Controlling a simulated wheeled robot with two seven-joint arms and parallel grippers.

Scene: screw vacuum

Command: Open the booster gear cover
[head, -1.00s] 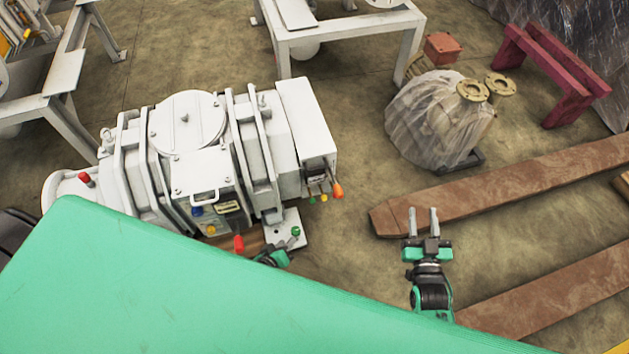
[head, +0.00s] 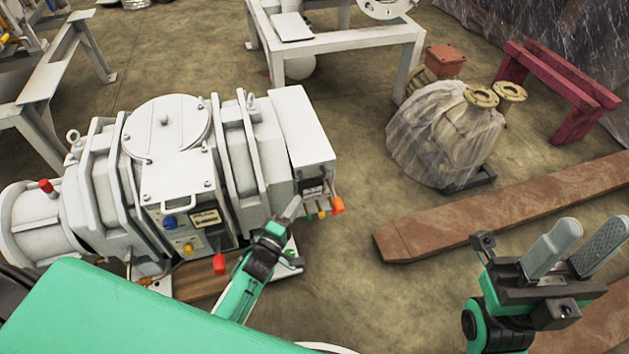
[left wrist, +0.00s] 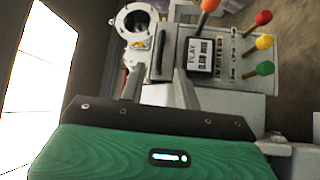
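A large white machine (head: 185,165) stands at the left in the head view. Its right end is a white box-shaped cover (head: 306,135) with a small dark panel and coloured levers; I cannot tell for sure that this is the booster gear cover. In the left wrist view, this end shows a dark handle (left wrist: 161,50) and a labelled plate (left wrist: 199,57). My left gripper (head: 292,208) is beside this end, just left of the levers. Its fingers show apart in the left wrist view (left wrist: 160,88), with nothing clearly between them. My right gripper (head: 575,250) is open and empty, away from the machine.
Orange (left wrist: 208,6), red (left wrist: 263,17), yellow (left wrist: 264,41) and green (left wrist: 264,68) levers stick out close to my left gripper. A wrapped flanged part (head: 445,130) and a rusty beam (head: 500,205) lie to the right. Floor between beam and machine is clear.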

